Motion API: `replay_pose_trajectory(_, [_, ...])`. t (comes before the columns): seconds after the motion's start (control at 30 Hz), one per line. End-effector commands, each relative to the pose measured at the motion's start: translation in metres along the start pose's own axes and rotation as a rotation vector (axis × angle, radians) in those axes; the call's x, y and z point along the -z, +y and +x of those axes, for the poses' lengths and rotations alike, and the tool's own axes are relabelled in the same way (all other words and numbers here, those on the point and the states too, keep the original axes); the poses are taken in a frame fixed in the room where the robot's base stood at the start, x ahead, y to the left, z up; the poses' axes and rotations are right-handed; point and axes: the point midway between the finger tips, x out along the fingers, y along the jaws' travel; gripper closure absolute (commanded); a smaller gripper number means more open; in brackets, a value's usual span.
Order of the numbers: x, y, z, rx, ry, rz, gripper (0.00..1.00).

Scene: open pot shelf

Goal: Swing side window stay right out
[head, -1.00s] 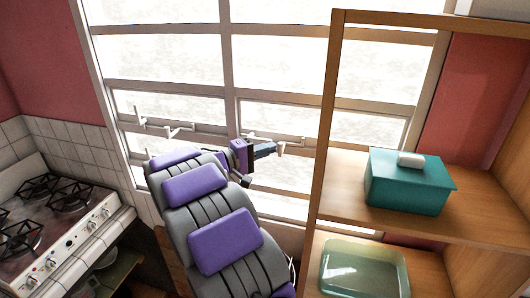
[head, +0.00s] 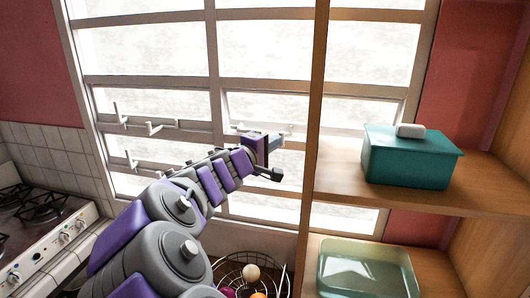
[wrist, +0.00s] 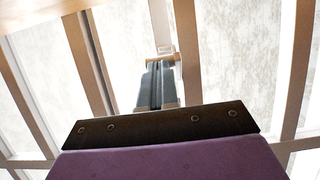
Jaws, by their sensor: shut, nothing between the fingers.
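The window (head: 265,55) has a pale metal frame with several panes. A thin pale stay (head: 286,130) lies along the right-hand lower panes, just past my gripper. My gripper (head: 276,142) is in front of that stay, near the shelf's left post. In the wrist view the shut blue-grey fingers (wrist: 155,84) point at the window, with a pale upright piece and small tan end (wrist: 163,52) just past the tips. Nothing is held. I cannot tell whether the fingertips touch the stay. More pale stays (head: 155,127) stick out on the left-hand panes.
The wooden shelf (head: 318,100) stands close on the right. It holds a teal lidded box (head: 408,160) and a glassy green dish (head: 368,270). A wire basket (head: 250,272) with round things is below my arm. A stove (head: 50,235) is at left.

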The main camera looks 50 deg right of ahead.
Motion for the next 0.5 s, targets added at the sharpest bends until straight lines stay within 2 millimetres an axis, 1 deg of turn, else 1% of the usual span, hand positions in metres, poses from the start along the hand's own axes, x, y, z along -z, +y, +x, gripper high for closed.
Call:
replay_pose_trajectory(0.03, [-0.006, -0.003, 0.004, -0.003, -0.007, 0.002, 1.00])
replay_pose_trajectory(0.2, [-0.016, -0.001, 0.012, -0.002, -0.006, 0.001, 1.00])
replay_pose_trajectory(0.5, [-0.025, 0.000, 0.024, -0.001, -0.004, 0.002, 1.00])
